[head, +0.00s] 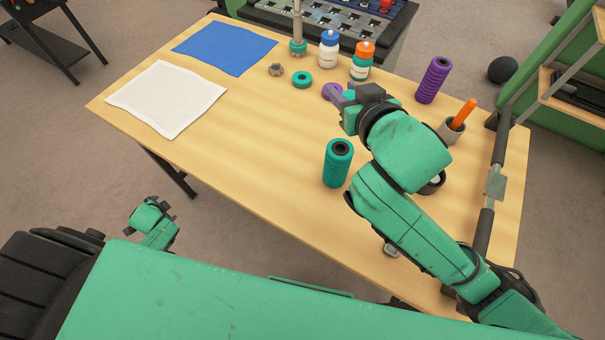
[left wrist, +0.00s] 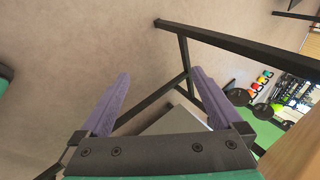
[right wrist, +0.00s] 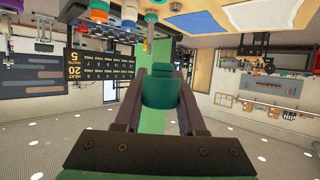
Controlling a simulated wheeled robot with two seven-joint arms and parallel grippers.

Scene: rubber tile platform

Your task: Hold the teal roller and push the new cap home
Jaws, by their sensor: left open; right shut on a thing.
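The teal roller (head: 337,168) stands upright on the table, its dark hollow top facing up. My right gripper (head: 343,95) is above the table behind the roller and apart from it. In the right wrist view its fingers are shut on a smooth teal piece (right wrist: 161,94), which looks like a cap; in the head view the gripper mostly hides it. My left gripper (head: 165,203) is open and empty, off the table's front left edge; its spread fingers show in the left wrist view (left wrist: 165,105). A teal ring (head: 302,80) lies on the table.
A purple ring (head: 331,91), grey knob (head: 276,70), blue-capped bottle (head: 329,49), orange-capped bottle (head: 362,62) and purple roller (head: 434,80) are at the back. A white cloth (head: 166,98) and blue cloth (head: 224,47) lie left. A cup (head: 451,130) stands right. The table's middle left is clear.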

